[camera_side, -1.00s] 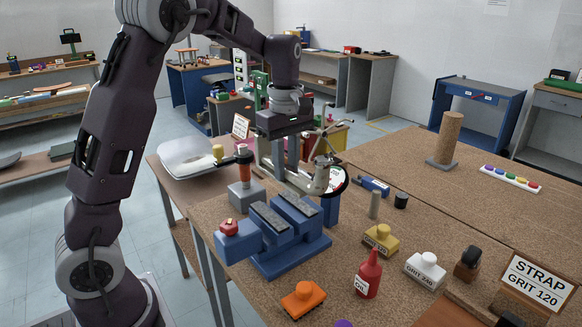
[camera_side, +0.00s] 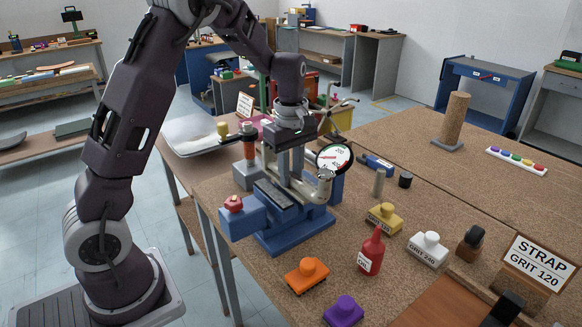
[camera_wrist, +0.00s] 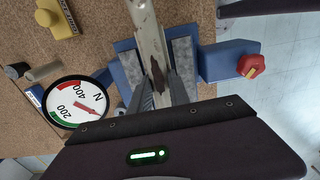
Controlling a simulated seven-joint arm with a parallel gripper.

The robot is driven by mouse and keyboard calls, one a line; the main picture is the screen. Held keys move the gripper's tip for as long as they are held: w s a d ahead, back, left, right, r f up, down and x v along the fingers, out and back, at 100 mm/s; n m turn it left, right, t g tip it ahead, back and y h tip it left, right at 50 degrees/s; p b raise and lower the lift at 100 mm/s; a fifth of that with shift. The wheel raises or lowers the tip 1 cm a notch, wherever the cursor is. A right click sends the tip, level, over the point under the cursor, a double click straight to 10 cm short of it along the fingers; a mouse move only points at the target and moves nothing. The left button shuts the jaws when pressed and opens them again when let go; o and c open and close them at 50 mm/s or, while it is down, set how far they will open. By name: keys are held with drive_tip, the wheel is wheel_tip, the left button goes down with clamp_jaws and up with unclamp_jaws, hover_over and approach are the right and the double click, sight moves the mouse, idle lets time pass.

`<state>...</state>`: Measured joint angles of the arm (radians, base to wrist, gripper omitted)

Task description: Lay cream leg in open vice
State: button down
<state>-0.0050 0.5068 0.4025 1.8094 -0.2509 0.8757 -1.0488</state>
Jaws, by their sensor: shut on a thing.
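My gripper (camera_side: 290,180) is shut on the cream leg (camera_wrist: 146,28), pointing down over the blue vice (camera_side: 300,232). The leg's near end (camera_side: 323,188) shows right of my fingers in the side view. In the wrist view my fingertips (camera_wrist: 163,90) grip the leg, which runs lengthwise along the gap between the vice's two grey jaw pads (camera_wrist: 183,62). The vice stands open, its red knob (camera_side: 233,203) at the left. My fingers and the jaws hide much of the leg; I cannot tell how deep it sits or whether it touches the vice.
A round dial (camera_side: 334,158) stands just behind the vice.

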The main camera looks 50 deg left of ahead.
drive_tip(key=shift+f, duration=0.55)
idle(0.8)
drive_tip(key=c, duration=1.1)
unclamp_jaws()
drive_tip(key=shift+c, duration=0.2)
wheel_tip(320, 180, up, 7)
drive_tip(key=shift+r, duration=0.1)
drive_tip(key=s+d+r+m+t, duration=0.2)
drive_tip(key=s+d+r+m, duration=0.55)
drive_tip(key=s, duration=0.25)
drive_tip(key=s+d+m+t, duration=0.3)
drive_tip(key=s+m, duration=0.7)
drive_tip(key=s, duration=0.4)
drive_tip(key=shift+d+f+t, duration=0.3)
drive_tip(key=shift+d+f, duration=0.05)
drive_tip(key=shift+d, duration=0.05)
